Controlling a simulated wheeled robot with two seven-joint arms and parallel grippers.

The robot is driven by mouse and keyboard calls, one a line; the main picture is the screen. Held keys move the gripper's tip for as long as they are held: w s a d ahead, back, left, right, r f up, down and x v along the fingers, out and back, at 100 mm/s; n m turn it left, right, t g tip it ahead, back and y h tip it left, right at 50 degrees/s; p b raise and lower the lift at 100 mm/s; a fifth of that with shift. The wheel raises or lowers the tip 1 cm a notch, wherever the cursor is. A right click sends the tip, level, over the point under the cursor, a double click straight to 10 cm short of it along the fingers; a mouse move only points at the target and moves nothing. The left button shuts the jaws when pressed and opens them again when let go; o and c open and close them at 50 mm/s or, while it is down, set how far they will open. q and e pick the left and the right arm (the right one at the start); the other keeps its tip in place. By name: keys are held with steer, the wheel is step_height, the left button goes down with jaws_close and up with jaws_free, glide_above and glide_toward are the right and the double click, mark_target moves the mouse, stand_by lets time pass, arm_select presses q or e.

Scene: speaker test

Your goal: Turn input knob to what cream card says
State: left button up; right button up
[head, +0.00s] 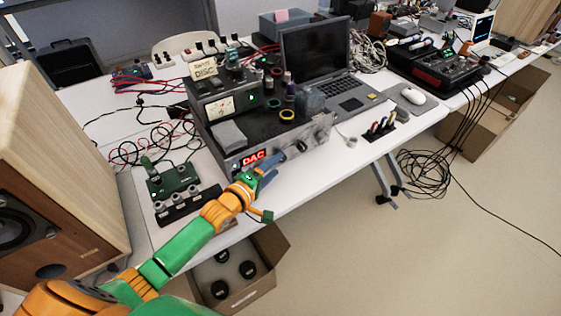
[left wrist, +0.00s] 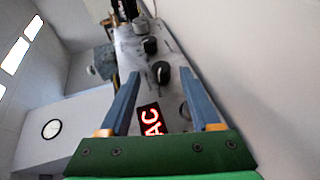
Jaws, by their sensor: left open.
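The cream card (head: 204,69) stands on top of the equipment at the back left; it reads "DISC" under a smaller line too small to read. The grey amplifier (head: 310,138) has a red display (head: 253,159) reading "DAC"; its end shows in the left wrist view (left wrist: 151,121). My left gripper (head: 268,170) is open in front of the panel. In the left wrist view its blue fingers (left wrist: 158,73) point along the panel, with a dark knob (left wrist: 160,72) between their tips. I cannot tell whether they touch it. Another dark knob (left wrist: 150,45) lies beyond. Knob labels are unreadable.
A green device (head: 172,184) with silver knobs sits left of the amplifier. A laptop (head: 325,80) and white mouse (head: 413,95) stand to the right. A large wooden speaker (head: 85,120) fills the left. An open cardboard box (head: 262,270) is below the table edge.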

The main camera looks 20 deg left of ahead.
mark_target(283, 159)
arm_select(q)
steer(key=shift+x, duration=1.1)
steer(key=shift+w+d+f, duration=0.1)
steer(key=shift+w+f, duration=0.1)
steer(key=shift+w, duration=0.1)
steer(key=shift+s+r, duration=0.1)
steer(key=shift+s, duration=0.05)
steer(key=shift+c, duration=1.1)
jaws_close()
steer(key=shift+r+p, duration=0.25)
steer(key=shift+p, duration=0.1)
steer(key=g+p, duration=0.1)
steer(key=p, duration=0.2)
steer(key=g+y+p, duration=0.1)
steer(key=p, duration=0.1)
steer(key=r+m+g+y+p, duration=0.1)
steer(key=g+p, duration=0.1)
steer(key=p, duration=0.1)
steer(key=shift+w+d+r+p, duration=0.1)
steer(key=shift+w+d+p, duration=0.1)
steer(key=shift+p, duration=0.1)
steer(key=shift+w+m+g+y+p, duration=0.1)
steer(key=shift+m+g+y+p, duration=0.2)
steer(key=shift+g+y+p, duration=0.3)
steer(key=shift+g+p, duration=0.35)
steer(key=shift+g, duration=0.15)
steer(key=shift+y, duration=0.3)
